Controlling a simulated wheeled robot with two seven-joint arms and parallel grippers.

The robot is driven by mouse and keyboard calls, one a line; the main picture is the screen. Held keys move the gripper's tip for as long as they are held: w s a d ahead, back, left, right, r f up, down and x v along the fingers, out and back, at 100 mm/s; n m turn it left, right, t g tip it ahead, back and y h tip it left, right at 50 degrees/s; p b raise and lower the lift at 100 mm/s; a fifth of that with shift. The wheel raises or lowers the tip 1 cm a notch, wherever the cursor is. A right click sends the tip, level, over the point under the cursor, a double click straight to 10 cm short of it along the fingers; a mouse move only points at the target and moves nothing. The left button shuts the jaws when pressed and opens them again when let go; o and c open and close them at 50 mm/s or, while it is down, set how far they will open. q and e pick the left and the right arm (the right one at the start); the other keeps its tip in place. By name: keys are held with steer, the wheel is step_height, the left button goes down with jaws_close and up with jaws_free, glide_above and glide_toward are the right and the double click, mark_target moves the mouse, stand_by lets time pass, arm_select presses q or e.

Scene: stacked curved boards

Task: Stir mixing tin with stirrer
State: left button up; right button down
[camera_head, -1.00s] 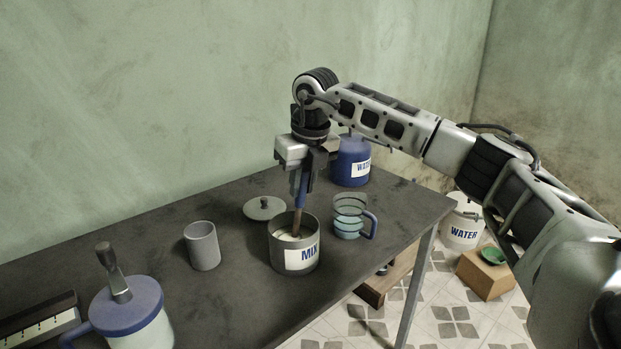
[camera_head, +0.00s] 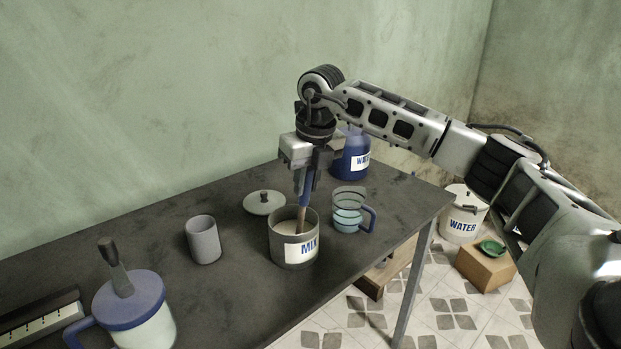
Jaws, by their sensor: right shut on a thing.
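The mixing tin (camera_head: 283,250) is a grey open tin with a white MIX label, standing on the dark table, with pale contents inside. The stirrer (camera_head: 302,208) has a blue handle and a brownish lower part. My right gripper (camera_head: 305,182) is above the tin, shut on the stirrer's blue handle. The stirrer points down, slightly tilted, and its lower end is inside the tin; the tip is hidden in the contents. My left gripper is not in view.
A grey lid (camera_head: 264,203) lies behind the tin. A grey cup (camera_head: 203,240) and a blue-lidded jug (camera_head: 140,310) stand left. The table's front edge is near.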

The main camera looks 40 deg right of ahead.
steer(key=shift+a, duration=0.35)
steer(key=shift+r, duration=0.2)
steer(key=r+p, duration=0.2)
steer(key=s+r+p, duration=0.1)
steer(key=r, duration=0.1)
steer(key=shift+r+p, duration=0.35)
steer(key=shift+p, duration=0.05)
steer(key=shift+s+r, duration=0.2)
steer(key=shift+r, duration=0.6)
steer(key=shift+s+r, duration=0.15)
steer(key=shift+r, duration=0.7)
steer(key=shift+s+r, duration=0.2)
steer(key=shift+r, duration=0.6)
steer(key=shift+r, duration=2.5)
